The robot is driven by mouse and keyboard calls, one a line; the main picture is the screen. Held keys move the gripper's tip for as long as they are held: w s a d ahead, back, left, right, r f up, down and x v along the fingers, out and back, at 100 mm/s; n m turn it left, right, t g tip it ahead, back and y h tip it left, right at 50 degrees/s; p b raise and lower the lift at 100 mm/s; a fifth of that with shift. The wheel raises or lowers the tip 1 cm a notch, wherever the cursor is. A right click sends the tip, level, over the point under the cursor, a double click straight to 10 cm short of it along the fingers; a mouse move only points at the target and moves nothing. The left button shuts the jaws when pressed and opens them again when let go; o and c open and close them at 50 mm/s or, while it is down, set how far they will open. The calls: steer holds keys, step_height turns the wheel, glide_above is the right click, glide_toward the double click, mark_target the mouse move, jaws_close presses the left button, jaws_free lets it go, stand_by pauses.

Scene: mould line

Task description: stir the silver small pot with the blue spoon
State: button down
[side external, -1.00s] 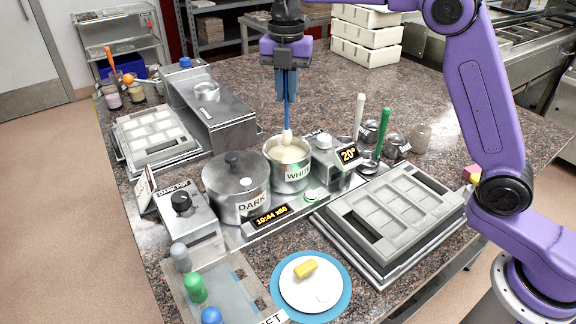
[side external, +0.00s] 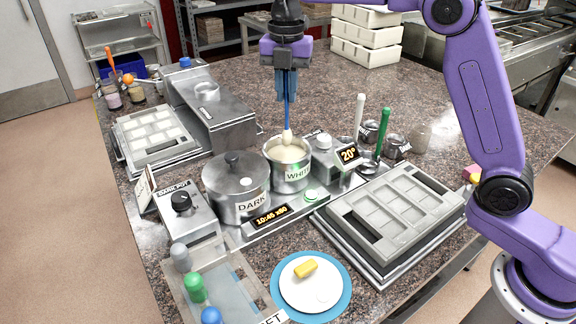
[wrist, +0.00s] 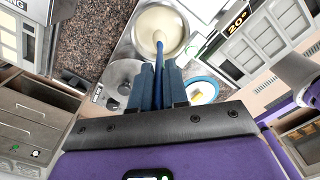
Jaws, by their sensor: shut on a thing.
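The silver small pot (side external: 289,174), labelled WHITE, stands open beside the larger lidded DARK pot (side external: 236,190) and holds a cream-coloured liquid. My gripper (side external: 287,88) is above it, shut on the upright blue spoon (side external: 288,113). The spoon's lower end, coated cream, is at the liquid's surface; how deep it reaches I cannot tell. In the wrist view the spoon (wrist: 159,62) runs from between my fingers (wrist: 157,88) into the round opening of the small pot (wrist: 183,43), near the lower edge of the liquid.
A grey box with a "20°" display (side external: 348,155) stands just right of the pot. A white and a green handle (side external: 383,130) stand upright behind it. A mould tray (side external: 395,215) lies at right, a plate (side external: 311,287) in front, a metal machine (side external: 212,112) at back left.

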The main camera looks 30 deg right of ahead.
steer(key=shift+r, duration=0.1)
steer(key=shift+r, duration=1.95)
